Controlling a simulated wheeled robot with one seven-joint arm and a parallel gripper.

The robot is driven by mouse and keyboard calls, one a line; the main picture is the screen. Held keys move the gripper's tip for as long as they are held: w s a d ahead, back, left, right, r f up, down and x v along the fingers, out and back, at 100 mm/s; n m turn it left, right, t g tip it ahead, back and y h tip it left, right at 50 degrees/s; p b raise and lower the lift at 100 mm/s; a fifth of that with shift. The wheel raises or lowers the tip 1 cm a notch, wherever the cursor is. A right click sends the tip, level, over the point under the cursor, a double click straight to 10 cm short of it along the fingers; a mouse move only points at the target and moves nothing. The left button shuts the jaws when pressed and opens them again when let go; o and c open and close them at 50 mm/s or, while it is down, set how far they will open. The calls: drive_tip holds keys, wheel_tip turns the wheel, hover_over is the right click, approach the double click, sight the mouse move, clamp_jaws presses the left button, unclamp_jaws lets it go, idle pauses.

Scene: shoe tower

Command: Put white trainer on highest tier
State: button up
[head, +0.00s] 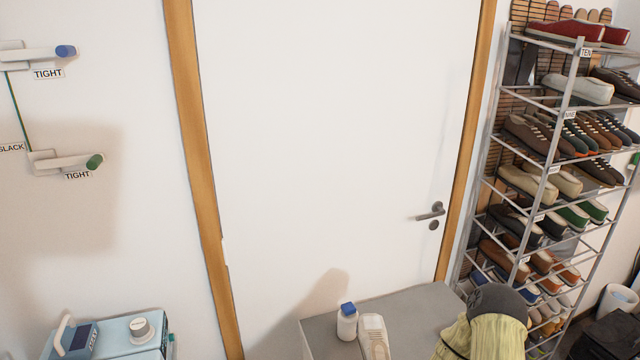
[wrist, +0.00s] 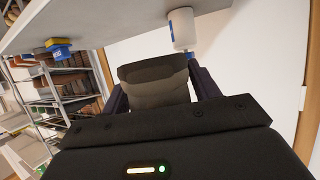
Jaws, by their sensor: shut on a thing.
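My gripper (wrist: 155,98) is shut on a pale shoe with a dark upper edge (wrist: 155,85), between its two dark fingers. In the head view a whitish trainer (head: 373,338) shows at the bottom edge, beside a white bottle with a blue cap; its lower part is cut off. It appears to be the held shoe, but I cannot tell whether it touches the cabinet top. My gripper is not visible in the head view. The shoe rack (head: 553,160) stands at the right. Its highest tier (head: 545,42) carries red shoes (head: 565,30).
The white bottle (head: 347,322) stands on the grey cabinet (head: 320,330), close to the held shoe in the wrist view (wrist: 182,28). A yellowish object with a grey top (head: 490,320) rises at the cabinet's right. Lower tiers hold many shoes. A closed door (head: 330,150) is behind.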

drive_tip(key=s+d+f, duration=0.4)
drive_tip(key=d+f, duration=0.1)
drive_tip(key=d, duration=0.2)
drive_tip(key=shift+f, duration=0.25)
drive_tip(key=shift+s, duration=0.2)
